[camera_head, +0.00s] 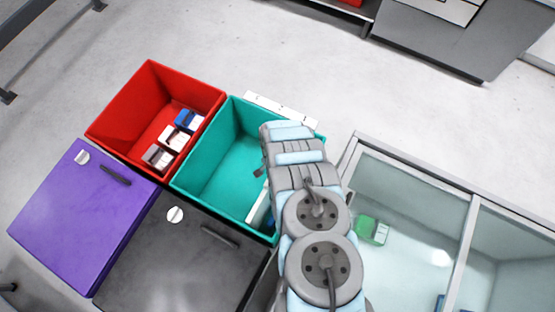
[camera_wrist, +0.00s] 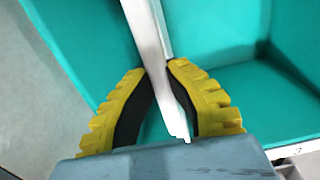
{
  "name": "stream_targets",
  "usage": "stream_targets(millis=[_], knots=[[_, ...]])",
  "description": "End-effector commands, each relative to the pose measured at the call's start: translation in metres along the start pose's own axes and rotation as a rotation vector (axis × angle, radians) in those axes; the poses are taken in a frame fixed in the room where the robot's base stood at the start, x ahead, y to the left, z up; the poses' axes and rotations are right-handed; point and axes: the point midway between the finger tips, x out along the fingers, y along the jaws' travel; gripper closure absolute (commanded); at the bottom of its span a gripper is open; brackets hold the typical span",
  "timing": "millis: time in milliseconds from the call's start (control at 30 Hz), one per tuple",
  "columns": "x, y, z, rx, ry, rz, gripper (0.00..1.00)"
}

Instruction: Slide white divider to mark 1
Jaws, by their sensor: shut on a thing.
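The white divider (camera_wrist: 147,38) is a thin upright panel in the wrist view. It stands between the two yellow-and-black fingers of my gripper (camera_wrist: 159,70), which are shut on it. In the head view part of the divider (camera_head: 259,209) shows inside the teal bin (camera_head: 236,110), towards its near right side, beside my arm. The teal bin walls (camera_wrist: 225,22) also surround the divider in the wrist view. A white strip with small marks (camera_head: 280,108) lies along the bin's far edge; its numbers are too small to read. My arm hides the bin's right part and my gripper's fingers in the head view.
A red bin (camera_head: 120,108) with several small boxes stands left of the teal bin. Purple (camera_head: 72,213) and black (camera_head: 178,262) lidded boxes stand in front. A glass-topped case (camera_head: 410,170) with a green item (camera_head: 371,230) is close on the right.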

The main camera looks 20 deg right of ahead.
Motion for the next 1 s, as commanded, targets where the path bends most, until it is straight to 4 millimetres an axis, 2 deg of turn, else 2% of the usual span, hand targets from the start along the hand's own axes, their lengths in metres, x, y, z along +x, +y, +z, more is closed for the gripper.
stream_targets(millis=[333,367,433,767,1000], knots=[[0.001,0.003,0.001,0.000,-0.001,0.003,1.00],[0.001,0.003,0.001,0.000,-0.002,0.003,0.78],[0.001,0.002,0.001,0.000,-0.001,0.002,0.58],[0.000,0.001,0.000,-0.001,0.000,0.001,0.58],[-0.010,0.000,0.000,-0.001,0.000,0.001,0.58]])
